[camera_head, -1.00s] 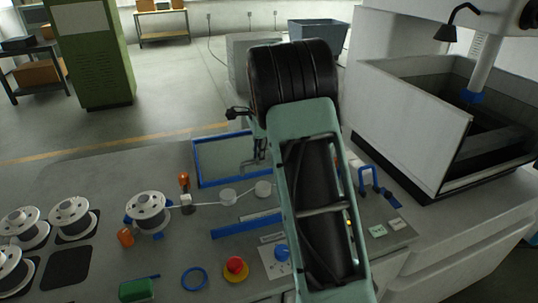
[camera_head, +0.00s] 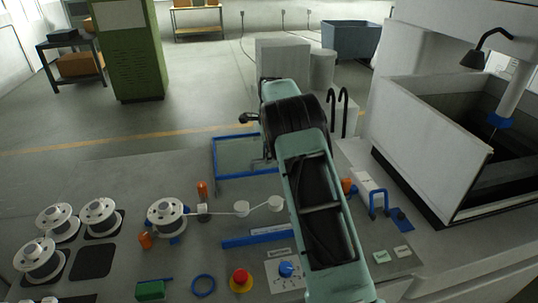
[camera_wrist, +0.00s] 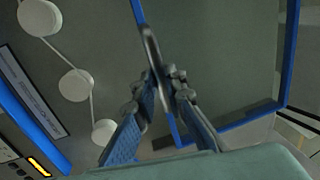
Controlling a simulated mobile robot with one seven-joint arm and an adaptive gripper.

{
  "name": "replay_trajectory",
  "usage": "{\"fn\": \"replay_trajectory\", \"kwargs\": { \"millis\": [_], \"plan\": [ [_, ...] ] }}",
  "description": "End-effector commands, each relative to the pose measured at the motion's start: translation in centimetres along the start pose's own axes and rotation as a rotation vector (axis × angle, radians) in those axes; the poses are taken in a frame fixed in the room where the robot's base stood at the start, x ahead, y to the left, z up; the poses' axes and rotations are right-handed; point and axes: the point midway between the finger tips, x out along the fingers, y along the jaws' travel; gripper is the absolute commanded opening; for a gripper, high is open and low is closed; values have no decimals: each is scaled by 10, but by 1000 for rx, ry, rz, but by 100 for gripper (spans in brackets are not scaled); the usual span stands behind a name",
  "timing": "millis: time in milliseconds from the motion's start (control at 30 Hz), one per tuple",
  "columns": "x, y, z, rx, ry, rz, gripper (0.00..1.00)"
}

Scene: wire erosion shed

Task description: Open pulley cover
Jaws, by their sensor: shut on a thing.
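The pulley cover is a clear panel in a blue frame. In the head view the cover (camera_head: 214,160) stands off the bench behind the white pulleys (camera_head: 241,208); its exact angle is hard to tell. Its right end is partly hidden by my arm. In the wrist view the blue frame (camera_wrist: 290,50) fills the right side. My gripper (camera_wrist: 162,84) is shut on a grey handle (camera_wrist: 151,45) at the cover's edge. The white pulleys (camera_wrist: 75,84) lie uncovered to the left of my fingers. In the head view my arm hides most of the gripper.
Wire spools (camera_head: 166,215) stand at the left of the bench. A red stop button (camera_head: 241,279) and a blue knob (camera_head: 286,269) are at the front. A blue handle (camera_head: 379,201) and the white machine tank (camera_head: 430,150) are on the right.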

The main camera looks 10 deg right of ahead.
Motion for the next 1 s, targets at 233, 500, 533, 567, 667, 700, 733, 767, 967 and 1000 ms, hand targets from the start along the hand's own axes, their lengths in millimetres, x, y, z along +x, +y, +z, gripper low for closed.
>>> {"fn": "replay_trajectory", "kwargs": {
  "millis": [233, 500, 533, 567, 667, 700, 733, 767, 967, 1000],
  "plan": [
    [-3, -6, -1, -1, 2, -19, 0],
    [-3, -4, 0, -1, 2, -14, 29],
    [-2, -4, 0, -1, 2, -13, 29],
    [-2, -4, 0, -1, 2, -12, 29],
    [-2, -3, 0, 0, 1, -11, 29],
    [-4, -3, 0, -1, 1, -11, 29],
    [-5, -4, 0, 0, 1, -11, 29],
    [-8, -4, 0, -1, 1, -12, 29],
    [-40, -4, 0, -1, 1, -14, 29],
    [-50, -4, 0, -1, 1, -15, 29]
  ]
}}
